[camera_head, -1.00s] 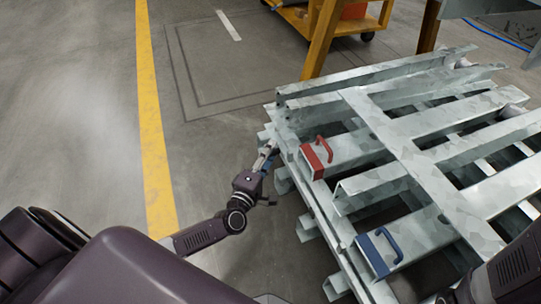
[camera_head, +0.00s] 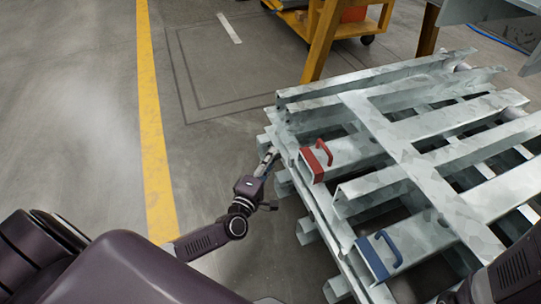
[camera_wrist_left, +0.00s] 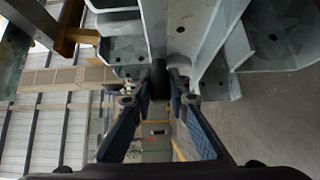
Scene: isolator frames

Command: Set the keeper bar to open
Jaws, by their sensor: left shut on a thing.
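My left gripper (camera_head: 267,162) is at the left side of a stack of grey galvanized steel frames (camera_head: 415,150), low beside the corner nearest the red handle. In the left wrist view its two fingers (camera_wrist_left: 160,95) close around a small dark round grip (camera_wrist_left: 158,78), which I take to be part of the keeper bar. The bar is mostly hidden by the fingers and the frame edge, and its setting cannot be made out. My right gripper is out of view; only part of my right arm shows at the bottom right.
A red handle (camera_head: 318,158) and a blue handle (camera_head: 380,250) stand on beam ends of the stack. A yellow cart (camera_head: 345,25) is behind it. Clear concrete floor with a yellow line (camera_head: 150,110) lies to the left.

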